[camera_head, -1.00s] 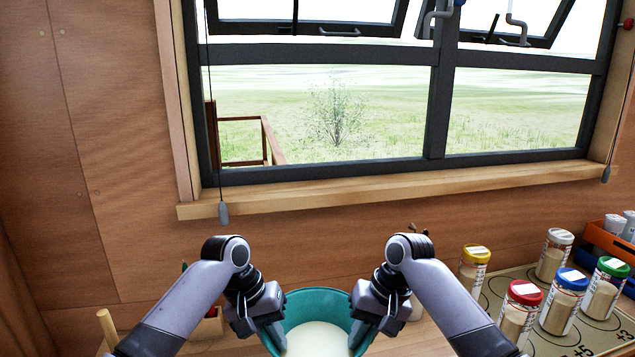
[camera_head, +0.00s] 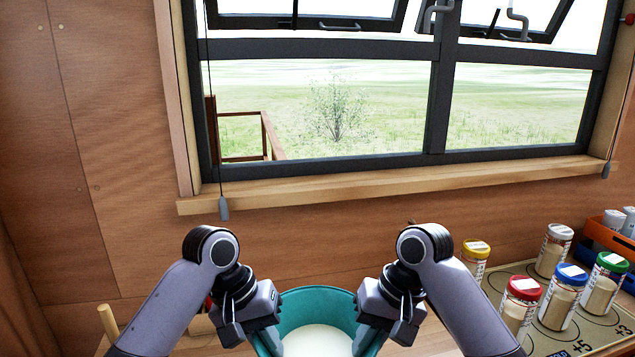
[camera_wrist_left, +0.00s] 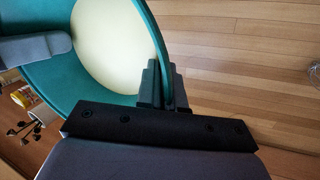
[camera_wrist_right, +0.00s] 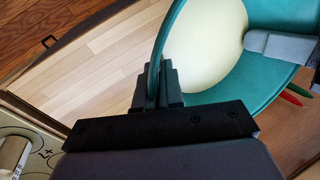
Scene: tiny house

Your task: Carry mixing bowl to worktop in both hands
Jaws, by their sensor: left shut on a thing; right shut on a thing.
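The mixing bowl (camera_head: 318,303) is teal with pale cream contents and sits at the bottom centre of the head view, its near part cut off. My left gripper (camera_head: 266,335) is shut on its left rim. My right gripper (camera_head: 368,335) is shut on its right rim. In the left wrist view the fingers (camera_wrist_left: 165,88) pinch the bowl wall (camera_wrist_left: 150,40). In the right wrist view the fingers (camera_wrist_right: 158,88) pinch the opposite wall (camera_wrist_right: 168,35). The worktop (camera_head: 430,342) shows as a light wooden surface around the bowl; the bowl's underside is hidden.
Several jars with coloured lids, such as the red-lidded jar (camera_head: 519,305), stand on a marked mat (camera_head: 600,334) at the right. An orange crate (camera_head: 606,236) is behind them. A wooden peg (camera_head: 108,324) stands at the left. The window sill (camera_head: 400,186) runs behind.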

